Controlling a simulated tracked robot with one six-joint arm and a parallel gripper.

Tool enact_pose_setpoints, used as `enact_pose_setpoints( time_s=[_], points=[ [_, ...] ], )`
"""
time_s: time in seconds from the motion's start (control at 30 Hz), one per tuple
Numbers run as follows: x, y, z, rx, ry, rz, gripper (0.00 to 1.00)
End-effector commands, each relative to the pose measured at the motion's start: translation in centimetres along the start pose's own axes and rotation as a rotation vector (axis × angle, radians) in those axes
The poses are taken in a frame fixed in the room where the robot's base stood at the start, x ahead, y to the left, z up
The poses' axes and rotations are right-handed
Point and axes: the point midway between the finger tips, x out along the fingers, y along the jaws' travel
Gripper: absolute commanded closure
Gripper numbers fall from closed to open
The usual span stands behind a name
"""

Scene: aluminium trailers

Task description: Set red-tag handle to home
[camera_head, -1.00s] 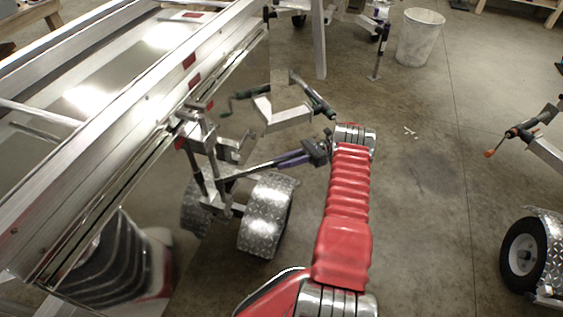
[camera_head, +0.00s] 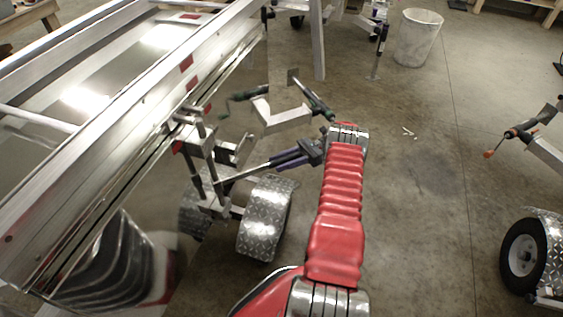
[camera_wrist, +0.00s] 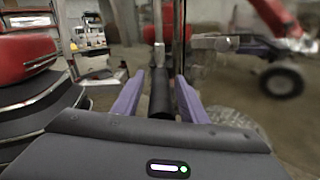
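My gripper (camera_head: 272,164) is at the end of my red arm in the camera_head view, its purple fingers pointing left towards the crank and post assembly (camera_head: 207,160) beside the trailer. A small red patch (camera_head: 177,147) shows on that assembly; I cannot tell whether it is the handle's tag. In the camera_wrist view my gripper (camera_wrist: 161,80) is open, its two purple fingers spread. A black cylindrical grip (camera_wrist: 160,93) shows between them with gaps on both sides. I cannot tell how deep it lies between the fingers.
The long aluminium trailer (camera_head: 120,120) fills the left side. A diamond-plate fender (camera_head: 262,225) lies below my gripper. Another bracket with a green-gripped crank (camera_head: 240,96) stands beyond. A grey bin (camera_head: 418,40) is at the back.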

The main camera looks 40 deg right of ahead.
Motion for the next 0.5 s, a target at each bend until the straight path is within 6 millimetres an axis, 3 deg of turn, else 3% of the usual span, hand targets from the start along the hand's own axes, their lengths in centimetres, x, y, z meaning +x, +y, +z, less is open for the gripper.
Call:
enact_pose_setpoints(
  time_s=[0.27, 0.5],
  points=[
    [-0.1, 0.1, 0.1, 0.0, 0.001, -0.001, 0.61],
    [-0.2, 0.4, 1.7, -0.001, 0.001, -0.002, 0.61]
  ],
)
